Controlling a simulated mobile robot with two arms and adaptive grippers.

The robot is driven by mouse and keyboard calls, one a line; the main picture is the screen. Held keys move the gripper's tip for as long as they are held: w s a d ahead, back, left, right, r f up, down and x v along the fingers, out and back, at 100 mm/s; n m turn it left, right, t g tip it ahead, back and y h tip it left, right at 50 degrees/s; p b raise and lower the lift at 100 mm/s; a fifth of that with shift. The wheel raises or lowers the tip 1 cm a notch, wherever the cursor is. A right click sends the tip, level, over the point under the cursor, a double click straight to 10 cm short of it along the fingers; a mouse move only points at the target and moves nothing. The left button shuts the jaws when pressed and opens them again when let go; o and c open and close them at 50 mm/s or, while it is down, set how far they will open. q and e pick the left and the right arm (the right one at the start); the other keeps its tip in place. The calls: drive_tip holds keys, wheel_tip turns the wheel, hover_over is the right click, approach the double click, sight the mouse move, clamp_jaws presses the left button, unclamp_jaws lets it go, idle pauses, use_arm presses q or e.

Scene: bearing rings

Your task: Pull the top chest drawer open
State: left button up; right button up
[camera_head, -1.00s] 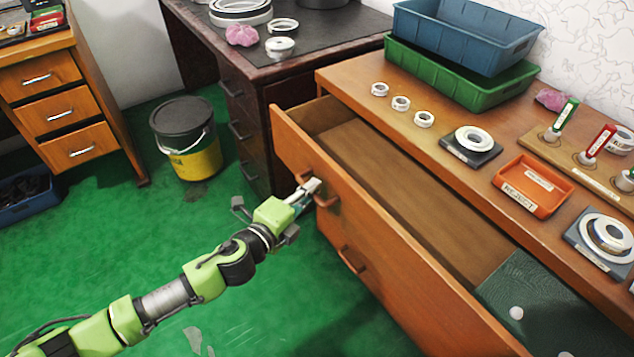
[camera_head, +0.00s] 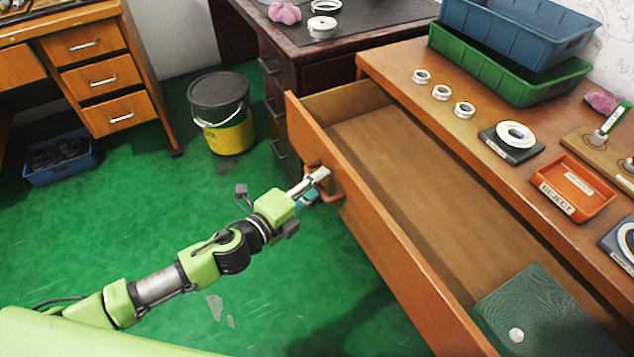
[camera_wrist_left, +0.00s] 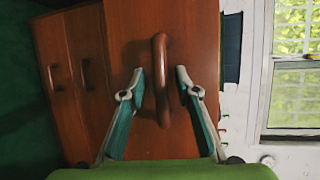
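The top chest drawer (camera_head: 375,225) stands well out from the wooden chest (camera_head: 400,80), and its inside shows. Its brown handle (camera_head: 335,192) is on the front panel; it also shows in the left wrist view (camera_wrist_left: 160,80). My left gripper (camera_head: 318,178) is at this handle. In the left wrist view, its two fingers (camera_wrist_left: 162,85) stand on either side of the handle, with a small gap on each side. The head view does not show finger contact clearly. My right gripper is in neither view.
A dark green sheet with a small white round thing (camera_head: 516,335) lies inside the drawer. Rings, an orange reject tray (camera_head: 572,188) and stacked bins (camera_head: 510,65) are on the chest top. A bucket (camera_head: 222,115) stands on the open green floor.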

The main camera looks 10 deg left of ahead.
use_arm(q)
drive_tip(key=shift+r, duration=0.1)
drive_tip(key=v, duration=1.2)
idle(0.6)
